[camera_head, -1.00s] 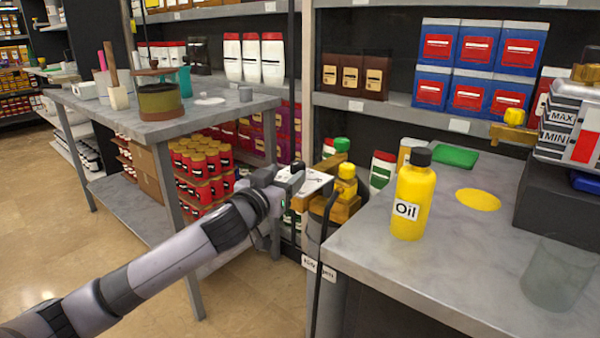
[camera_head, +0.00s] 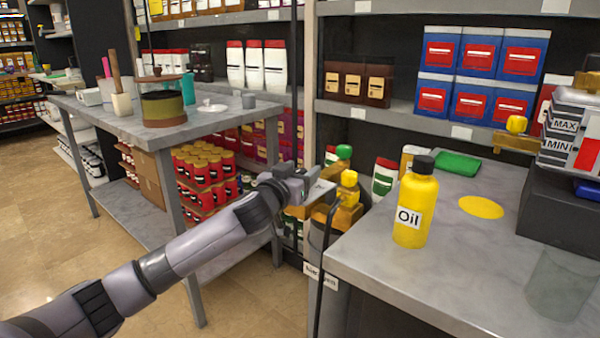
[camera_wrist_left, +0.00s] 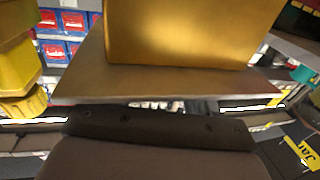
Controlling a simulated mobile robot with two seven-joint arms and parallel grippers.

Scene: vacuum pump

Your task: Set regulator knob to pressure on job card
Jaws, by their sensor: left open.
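My left gripper (camera_head: 304,186) is open beside the brass regulator (camera_head: 345,215) on top of the grey cylinder, which has a partly hidden label (camera_head: 320,276). A yellow knob (camera_head: 348,179) stands on the regulator, and a green knob (camera_head: 343,152) shows behind it. A pale flat plate (camera_head: 322,192) lies close by the gripper; I cannot tell whether it is the job card. In the left wrist view a gold block (camera_wrist_left: 180,32) rises behind a flat plate (camera_wrist_left: 180,78), and a yellow knob (camera_wrist_left: 22,75) is at the left. No grip on a knob shows. My right gripper is out of view.
The grey bench (camera_head: 395,262) at the right holds a yellow oil bottle (camera_head: 414,205), a green pad (camera_head: 457,164), a yellow disc (camera_head: 481,207) and a clear beaker (camera_head: 560,280). A grey table (camera_head: 120,125) stands left. Shelves fill the back. A dark hose hangs by the cylinder.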

